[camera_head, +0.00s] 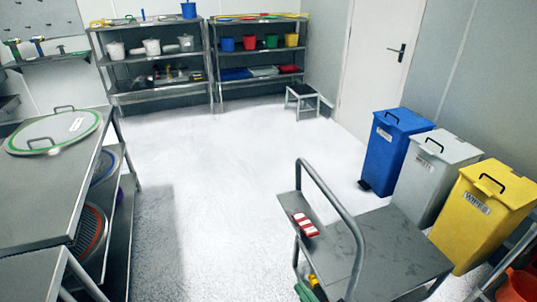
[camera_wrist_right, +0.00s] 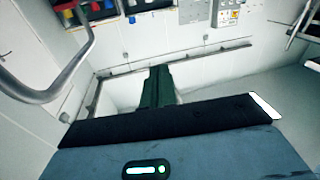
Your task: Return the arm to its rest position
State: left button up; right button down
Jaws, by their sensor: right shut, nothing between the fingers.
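Neither gripper can be made out in the head view, and no arm link shows there.
A trolley (camera_head: 405,248) with a raised handle stands front right, beside the blue bin (camera_head: 393,152), grey bin (camera_head: 436,178) and yellow bin (camera_head: 485,215). A steel table (camera_head: 60,180) is at left. Racks (camera_head: 150,72) line the back. The middle floor is clear.

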jog(key=s+d+f+m+g+h, duration=0.5)
jog(key=s+d+f+h, duration=0.3)
jog(key=s+d+f, duration=0.4)
jog(key=s+f+g, duration=0.1)
jog(key=s+f, duration=0.2)
jog(key=shift+s+d+f, duration=0.15)
jog(key=shift+s+d, duration=0.15)
jog(key=shift+d, duration=0.05)
jog(key=shift+w, duration=0.1)
